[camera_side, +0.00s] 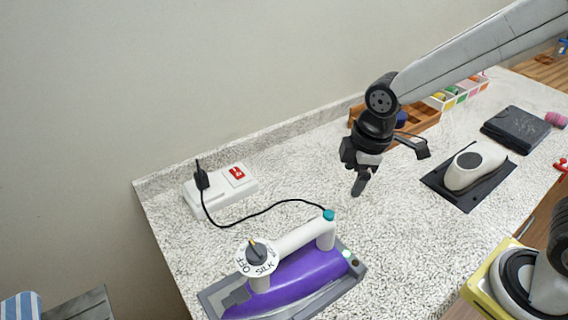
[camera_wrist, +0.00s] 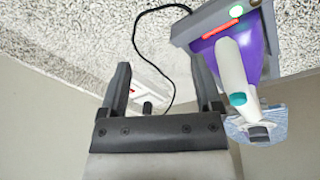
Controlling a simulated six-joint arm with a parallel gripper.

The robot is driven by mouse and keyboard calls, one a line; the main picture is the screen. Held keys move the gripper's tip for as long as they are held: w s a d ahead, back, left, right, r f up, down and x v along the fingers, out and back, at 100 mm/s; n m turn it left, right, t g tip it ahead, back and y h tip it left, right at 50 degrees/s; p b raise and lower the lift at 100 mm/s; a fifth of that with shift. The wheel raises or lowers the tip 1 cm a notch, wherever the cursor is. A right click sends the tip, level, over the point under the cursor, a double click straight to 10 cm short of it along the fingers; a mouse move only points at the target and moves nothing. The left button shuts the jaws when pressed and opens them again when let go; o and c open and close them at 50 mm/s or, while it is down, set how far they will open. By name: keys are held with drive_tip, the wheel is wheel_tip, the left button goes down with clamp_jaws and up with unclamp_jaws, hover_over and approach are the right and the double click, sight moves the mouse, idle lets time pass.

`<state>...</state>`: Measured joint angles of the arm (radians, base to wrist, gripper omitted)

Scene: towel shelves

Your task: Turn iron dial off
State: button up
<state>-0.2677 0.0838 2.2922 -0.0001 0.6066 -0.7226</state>
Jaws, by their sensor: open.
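A purple iron (camera_side: 300,278) with a white handle stands on a grey rest at the front of the speckled counter in the side view. Its white dial (camera_side: 257,257) is marked OFF and SILK, with a dark and yellow knob on top. The iron also shows at the right of the wrist view (camera_wrist: 253,60), with a lit red strip; the dial markings cannot be read there. My gripper (camera_side: 359,188) is above the counter, right of and behind the iron, apart from it. In the wrist view its two fingers (camera_wrist: 162,82) are spread with nothing held between them.
A white power strip (camera_side: 218,190) with a red switch (camera_side: 237,173) and black plug lies at the back left. A black cord (camera_side: 265,211) runs from it to the iron. A white device on a black mat (camera_side: 468,187) and a dark folded item (camera_side: 516,128) lie at right.

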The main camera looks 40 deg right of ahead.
drive_tip(key=a+r+n+g, duration=0.1)
drive_tip(key=a+r+n, duration=0.4)
drive_tip(key=a+n, duration=0.8)
wheel_tip(320, 180, up, 5)
drive_tip(key=n, duration=1.2)
hover_over(256, 246)
drive_tip(key=shift+g, duration=0.4)
drive_tip(key=shift+f, duration=3.9)
clamp_jaws()
